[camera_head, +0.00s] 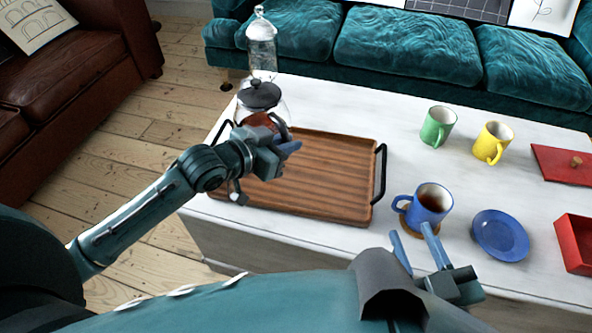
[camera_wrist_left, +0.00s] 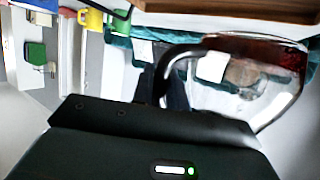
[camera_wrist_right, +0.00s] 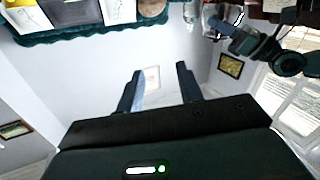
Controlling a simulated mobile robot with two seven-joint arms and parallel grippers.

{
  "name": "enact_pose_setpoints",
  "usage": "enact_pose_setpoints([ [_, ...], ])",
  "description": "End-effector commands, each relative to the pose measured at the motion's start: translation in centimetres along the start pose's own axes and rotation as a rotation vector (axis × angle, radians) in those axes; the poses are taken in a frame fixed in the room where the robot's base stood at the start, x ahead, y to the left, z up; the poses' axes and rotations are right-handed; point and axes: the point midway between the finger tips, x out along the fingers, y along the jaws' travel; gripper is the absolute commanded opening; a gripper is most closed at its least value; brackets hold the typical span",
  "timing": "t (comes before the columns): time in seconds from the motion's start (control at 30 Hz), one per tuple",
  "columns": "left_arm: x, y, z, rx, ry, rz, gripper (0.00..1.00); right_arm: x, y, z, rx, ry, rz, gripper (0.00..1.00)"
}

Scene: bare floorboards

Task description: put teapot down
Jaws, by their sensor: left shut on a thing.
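The glass teapot (camera_head: 262,105) has a dark lid and dark reddish tea in it. It is at the back left corner of the wooden tray (camera_head: 315,195), partly hidden behind my left gripper (camera_head: 287,149). My left gripper is shut on the teapot's dark handle; the teapot (camera_wrist_left: 268,88) and handle fill the upper right of the left wrist view. Whether the teapot's base touches the tray cannot be told. My right gripper (camera_head: 418,248) is open and empty, in front of the blue mug (camera_head: 430,204). Its two fingers (camera_wrist_right: 158,88) stand apart in the right wrist view.
The blue mug holds tea and stands on a coaster, with a blue saucer (camera_head: 500,235) to its right. Green (camera_head: 438,126) and yellow (camera_head: 492,143) mugs stand behind. A glass jar (camera_head: 262,45) stands behind the teapot. A red box (camera_head: 576,243) and red lid (camera_head: 563,165) lie right. The tray's middle is clear.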

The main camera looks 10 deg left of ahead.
Motion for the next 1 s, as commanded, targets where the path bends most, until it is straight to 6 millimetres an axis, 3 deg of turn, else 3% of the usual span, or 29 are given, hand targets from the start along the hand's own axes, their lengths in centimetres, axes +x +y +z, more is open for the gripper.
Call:
enact_pose_setpoints([
  [0.3,2.0,-0.2,3.8,0.010,0.007,0.013,0.00,0.0,-0.9,0.1,-0.039,0.126,-0.018,0.36],
  [0.57,2.7,-0.1,5.6,0.011,0.006,0.013,0.00,0.1,-1.2,-0.1,-0.038,0.168,-0.025,0.36],
  [0.8,4.0,-0.1,9.0,0.010,0.006,0.013,0.00,0.4,-1.3,0.0,0.002,0.192,-0.030,0.36],
  [1.0,4.1,-0.1,9.0,0.011,0.008,0.013,0.00,0.4,-1.2,-0.5,0.012,0.196,-0.030,0.36],
])
